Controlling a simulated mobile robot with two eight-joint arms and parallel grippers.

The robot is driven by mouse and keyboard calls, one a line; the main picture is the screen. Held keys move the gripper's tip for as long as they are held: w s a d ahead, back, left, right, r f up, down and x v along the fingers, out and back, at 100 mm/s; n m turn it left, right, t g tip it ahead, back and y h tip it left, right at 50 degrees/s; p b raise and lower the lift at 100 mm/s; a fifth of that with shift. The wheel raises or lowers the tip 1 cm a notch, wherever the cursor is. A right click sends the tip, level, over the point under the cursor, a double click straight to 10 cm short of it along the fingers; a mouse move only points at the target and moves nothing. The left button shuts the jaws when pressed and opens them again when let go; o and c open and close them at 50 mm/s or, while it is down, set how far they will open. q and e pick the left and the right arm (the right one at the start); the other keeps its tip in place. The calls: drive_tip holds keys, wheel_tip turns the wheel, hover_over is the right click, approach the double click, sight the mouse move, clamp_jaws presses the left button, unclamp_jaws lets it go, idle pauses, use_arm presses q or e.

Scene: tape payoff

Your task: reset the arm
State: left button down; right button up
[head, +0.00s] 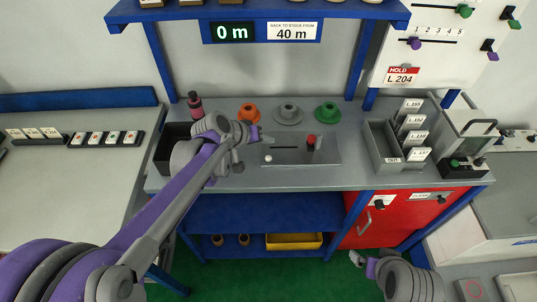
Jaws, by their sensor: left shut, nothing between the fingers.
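My left arm reaches in from the lower left over the grey bench (330,182). Its gripper (264,139) is shut and empty, just left of the flat grey plate (290,158) with a dark slot and a red knob. The gripper is small here, and I cannot tell its height above the bench. My right arm shows at the lower right, in front of the red cabinet (375,218). Its gripper (357,259) is small and partly turned away, so its finger state is unclear. It appears empty of any large object.
Orange (248,113), grey (288,113) and green (327,113) spools stand along the bench back. A pink-and-black bottle (195,106) stands left of them. A card rack (388,147) and a handled device (467,145) stand right. A blue shelf (265,10) hangs above.

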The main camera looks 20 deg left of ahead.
use_arm(q)
drive_tip(key=shift+s, duration=0.15)
drive_tip(key=shift+f, duration=0.1)
idle(0.4)
drive_tip(key=s+a+f+m+g+y, duration=0.1)
drive_tip(key=s+f+y, duration=0.1)
drive_tip(key=s, duration=1)
drive_tip(key=s+a+f+m+g+y, duration=0.1)
drive_tip(key=s+f+y, duration=0.1)
drive_tip(key=s, duration=1.1)
drive_tip(key=shift+a+f+m+y, duration=0.3)
drive_tip(key=shift+f+y, duration=0.1)
drive_tip(key=shift+f, duration=0.15)
